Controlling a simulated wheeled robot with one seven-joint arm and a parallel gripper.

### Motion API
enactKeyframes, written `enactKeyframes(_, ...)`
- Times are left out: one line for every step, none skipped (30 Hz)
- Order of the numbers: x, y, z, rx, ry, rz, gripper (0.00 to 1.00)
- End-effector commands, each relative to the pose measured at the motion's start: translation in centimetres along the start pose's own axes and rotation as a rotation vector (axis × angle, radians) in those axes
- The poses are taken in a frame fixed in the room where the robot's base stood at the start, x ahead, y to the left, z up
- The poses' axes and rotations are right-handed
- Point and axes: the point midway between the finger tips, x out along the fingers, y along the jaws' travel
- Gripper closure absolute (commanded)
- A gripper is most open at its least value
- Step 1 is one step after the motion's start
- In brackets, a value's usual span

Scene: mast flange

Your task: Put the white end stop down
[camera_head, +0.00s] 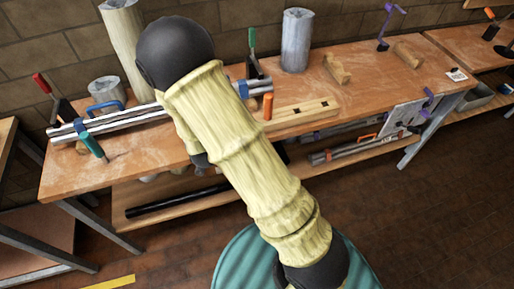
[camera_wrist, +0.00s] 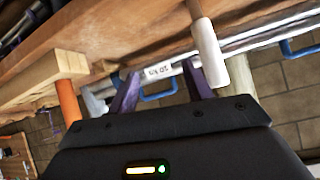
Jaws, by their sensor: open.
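A white cylinder (camera_wrist: 208,55), which looks like the white end stop, shows in the wrist view at upper right of centre. It stands over the bench edge in that upside-down picture, just right of my right finger and not between the fingers. I cannot tell if it touches the finger. My gripper (camera_wrist: 160,69) is open, its two purple fingers apart. In the head view my arm hides the gripper and the white cylinder.
The wooden bench (camera_head: 190,140) carries long metal tubes (camera_head: 125,122), an orange cylinder (camera_head: 268,106), a drilled wooden block (camera_head: 303,113), a teal-handled tool (camera_head: 92,145) and clamps. A grey cylinder (camera_head: 296,40) stands at the back by the brick wall.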

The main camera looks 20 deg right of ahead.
Motion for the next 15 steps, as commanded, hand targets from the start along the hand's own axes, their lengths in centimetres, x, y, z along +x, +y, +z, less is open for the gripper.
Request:
enactKeyframes(-1.0,0.8,-0.8,0.011,-0.051,-0.003,0.50)
enactKeyframes(-1.6,1.2,-0.9,0.009,-0.085,-0.007,0.50)
enactKeyframes(-2.5,1.8,-1.0,0.004,-0.132,-0.010,0.50)
enactKeyframes(-3.1,2.3,-1.2,0.002,-0.164,-0.013,0.50)
enactKeyframes(-3.9,2.7,-1.2,-0.004,-0.198,-0.018,0.50)
enactKeyframes(-4.9,3.3,-1.4,-0.013,-0.240,-0.023,0.50)
enactKeyframes(-5.7,3.8,-1.4,-0.020,-0.272,-0.026,0.50)
enactKeyframes(-6.6,4.3,-1.5,-0.028,-0.302,-0.029,0.50)
enactKeyframes(-7.8,5.0,-1.5,-0.042,-0.342,-0.033,0.50)
enactKeyframes(-8.7,5.5,-1.5,-0.052,-0.371,-0.035,0.50)
enactKeyframes(-9.7,6.1,-1.4,-0.064,-0.402,-0.037,0.50)
enactKeyframes(-11.0,6.9,-1.4,-0.082,-0.439,-0.038,0.50)
enactKeyframes(-12.0,7.5,-1.3,-0.094,-0.467,-0.037,0.50)
enactKeyframes(-13.0,8.2,-1.2,-0.108,-0.495,-0.036,0.50)
enactKeyframes(-14.4,9.0,-1.0,-0.129,-0.532,-0.034,0.50)
